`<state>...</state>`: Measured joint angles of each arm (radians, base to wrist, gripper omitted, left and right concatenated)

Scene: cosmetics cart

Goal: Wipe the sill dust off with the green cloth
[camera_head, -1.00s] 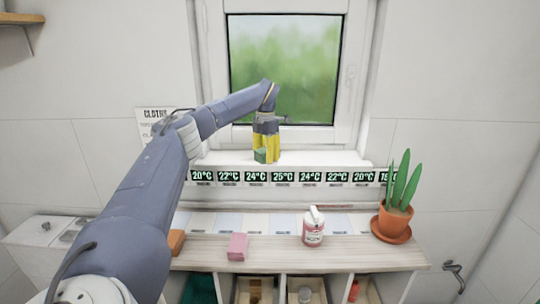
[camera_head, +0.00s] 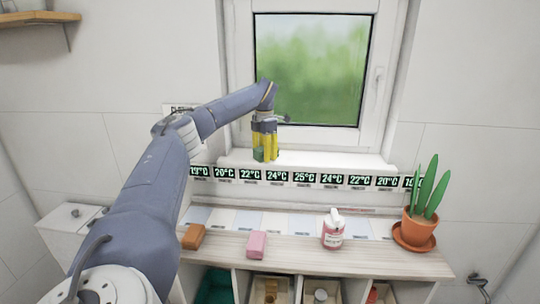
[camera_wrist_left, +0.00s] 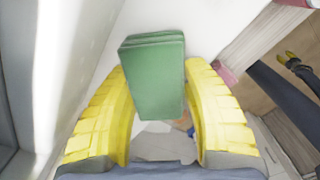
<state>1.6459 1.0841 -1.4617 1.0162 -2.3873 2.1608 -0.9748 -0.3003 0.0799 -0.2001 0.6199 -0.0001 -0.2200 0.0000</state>
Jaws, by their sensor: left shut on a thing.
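My left gripper (camera_head: 265,155) has yellow fingers and is over the white window sill (camera_head: 330,162), left of its middle. It is shut on the green cloth (camera_wrist_left: 155,75), a folded block that shows between the fingers in the left wrist view. In the head view only a small green part of the cloth (camera_head: 258,154) shows at the fingertips. The cloth is at the sill; I cannot tell whether it touches the surface. I cannot make out any dust on the sill.
A row of temperature displays (camera_head: 305,178) runs below the sill. The counter (camera_head: 290,256) holds a brown block (camera_head: 193,236), a pink block (camera_head: 257,244), a pump bottle (camera_head: 333,231) and a potted plant (camera_head: 418,228). Open compartments lie under it. The sill's right part is clear.

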